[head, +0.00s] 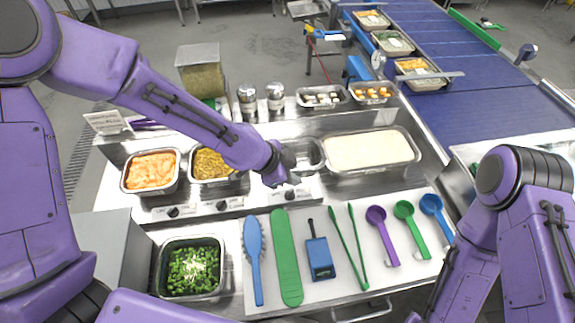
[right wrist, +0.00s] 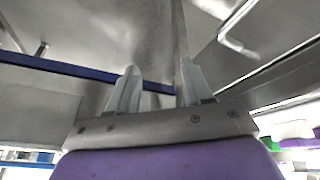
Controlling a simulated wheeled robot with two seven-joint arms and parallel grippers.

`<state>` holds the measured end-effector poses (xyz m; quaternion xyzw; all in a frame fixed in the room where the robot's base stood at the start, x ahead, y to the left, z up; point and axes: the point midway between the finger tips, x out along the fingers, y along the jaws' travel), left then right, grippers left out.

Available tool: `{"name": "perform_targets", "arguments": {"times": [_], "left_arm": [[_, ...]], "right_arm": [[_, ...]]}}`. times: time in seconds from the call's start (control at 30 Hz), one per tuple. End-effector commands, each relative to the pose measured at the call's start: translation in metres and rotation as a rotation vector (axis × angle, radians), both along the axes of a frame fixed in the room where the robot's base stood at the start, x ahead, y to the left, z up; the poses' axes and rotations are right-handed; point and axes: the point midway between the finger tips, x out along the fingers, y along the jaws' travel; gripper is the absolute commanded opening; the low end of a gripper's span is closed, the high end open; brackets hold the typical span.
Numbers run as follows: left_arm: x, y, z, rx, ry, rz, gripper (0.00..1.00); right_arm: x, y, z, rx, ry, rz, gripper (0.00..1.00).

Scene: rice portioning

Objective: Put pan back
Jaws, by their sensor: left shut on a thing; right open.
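A small steel pan (head: 309,153) shows partly in the head view, in the counter row between the pan of yellow food (head: 213,163) and the large pan of white rice (head: 370,150). My left gripper (head: 287,174) is shut on the pan at its near left side. The gripper and forearm hide much of the pan, so I cannot tell whether it rests fully in its opening. My right gripper (right wrist: 158,92) is open and empty in the right wrist view, its two fingertips apart. It is out of sight in the head view.
A pan of orange food (head: 151,171) and a pan of green vegetables (head: 191,269) stand at left. Brushes, tongs and scoops lie on the white mat (head: 343,285) in front. Two shakers (head: 261,96) stand behind. A blue conveyor (head: 470,95) carries filled trays at right.

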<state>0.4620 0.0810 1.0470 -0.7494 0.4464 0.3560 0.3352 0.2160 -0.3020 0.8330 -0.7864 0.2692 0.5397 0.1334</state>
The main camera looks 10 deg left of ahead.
Motion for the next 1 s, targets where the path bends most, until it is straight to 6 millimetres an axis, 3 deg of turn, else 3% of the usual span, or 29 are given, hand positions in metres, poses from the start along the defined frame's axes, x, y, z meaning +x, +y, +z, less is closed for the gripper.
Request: {"name": "perform_targets", "arguments": {"times": [0.13,0.23,0.3,0.47,0.7,1.0], "left_arm": [[0.042,0.015,-0.023,-0.003,0.003,0.006,0.00],[0.059,0.020,-0.055,-0.002,0.000,0.003,0.00],[0.068,0.023,-0.065,-0.002,-0.002,0.002,0.00],[0.078,0.027,-0.073,-0.001,-0.002,0.003,0.00],[0.084,0.030,-0.111,0.000,-0.002,0.002,0.00],[0.083,0.030,-0.107,0.001,-0.002,0.003,0.00]], "right_arm": [[0.000,0.000,-0.002,0.000,0.000,0.000,0.50],[0.001,0.000,-0.026,0.000,-0.001,0.000,0.50],[0.000,0.000,-0.037,-0.001,-0.001,0.000,0.50],[0.001,0.000,-0.045,-0.001,-0.001,0.000,0.50],[0.001,0.000,-0.084,0.000,0.000,0.000,0.50],[0.001,0.000,-0.080,0.000,-0.001,0.000,0.50]]}}
